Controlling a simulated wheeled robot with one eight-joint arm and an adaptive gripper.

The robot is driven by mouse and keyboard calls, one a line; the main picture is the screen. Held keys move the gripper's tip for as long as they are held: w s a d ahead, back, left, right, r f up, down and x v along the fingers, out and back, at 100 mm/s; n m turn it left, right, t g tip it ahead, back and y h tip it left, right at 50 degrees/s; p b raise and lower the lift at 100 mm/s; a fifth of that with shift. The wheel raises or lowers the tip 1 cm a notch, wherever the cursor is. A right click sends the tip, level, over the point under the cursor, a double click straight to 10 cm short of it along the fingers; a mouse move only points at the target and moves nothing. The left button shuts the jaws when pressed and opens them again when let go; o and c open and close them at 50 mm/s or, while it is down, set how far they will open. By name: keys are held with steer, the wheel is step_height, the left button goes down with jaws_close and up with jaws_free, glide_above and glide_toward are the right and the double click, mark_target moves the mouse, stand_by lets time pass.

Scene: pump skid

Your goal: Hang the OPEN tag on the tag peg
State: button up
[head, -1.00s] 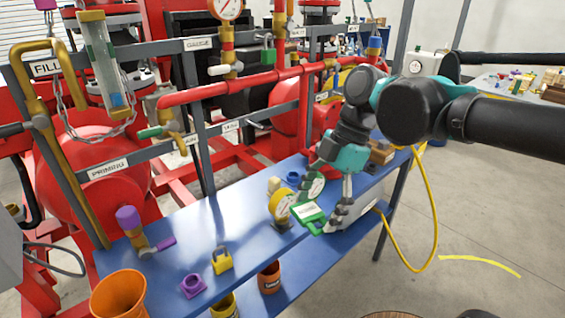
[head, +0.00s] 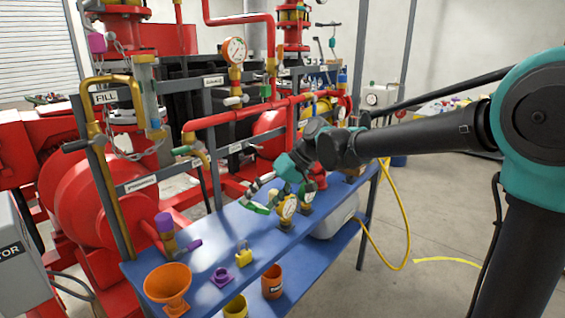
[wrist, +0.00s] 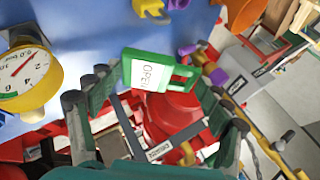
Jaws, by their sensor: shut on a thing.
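The OPEN tag (head: 258,208) is a green plate with a white label. It shows in the wrist view (wrist: 150,72), tilted, with its slotted end to the right. My gripper (head: 266,196) is shut on the tag, its fingers at either side of it in the wrist view (wrist: 165,85). In the head view the tag appears over the blue bench, just left of the yellow gauges. I cannot make out the tag peg for certain in either view.
The blue bench (head: 215,262) holds yellow gauges (head: 287,209), a yellow padlock (head: 243,257), a purple part (head: 222,277) and an orange funnel (head: 168,285). Behind it stand a grey frame, a red pipe (head: 235,116) and a FILL sign (head: 105,97).

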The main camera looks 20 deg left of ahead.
steer(key=w+a+m+t+y, duration=0.1)
steer(key=w+m+t, duration=0.1)
steer(key=w+m, duration=0.1)
steer(key=w+m+t+y, duration=0.2)
steer(key=w+m, duration=0.2)
steer(key=w+a+r+m+t+y, duration=0.1)
steer(key=w+m+t, duration=0.2)
steer(key=w+m, duration=0.1)
steer(key=shift+w+a+y, duration=0.35)
steer(key=shift+y, duration=0.05)
steer(key=w+d+r+m+t, duration=0.2)
steer(key=w+m+t, duration=0.6)
steer(key=w, duration=0.2)
steer(key=shift+h, duration=0.4)
steer(key=shift+w+a+f, duration=0.1)
steer(key=shift+w+a, duration=0.25)
steer(key=shift+a, duration=0.4)
steer(key=shift+w+a+f, duration=0.1)
steer(key=shift+w+a, duration=0.25)
steer(key=shift+a, duration=0.4)
steer(key=shift+w+a+f, duration=0.1)
steer(key=shift+w+a, duration=0.25)
steer(key=shift+a, duration=0.4)
steer(key=shift+a, duration=0.15)
steer(key=shift+w+a, duration=0.15)
steer(key=shift+a, duration=0.25)
steer(key=shift+a, duration=0.15)
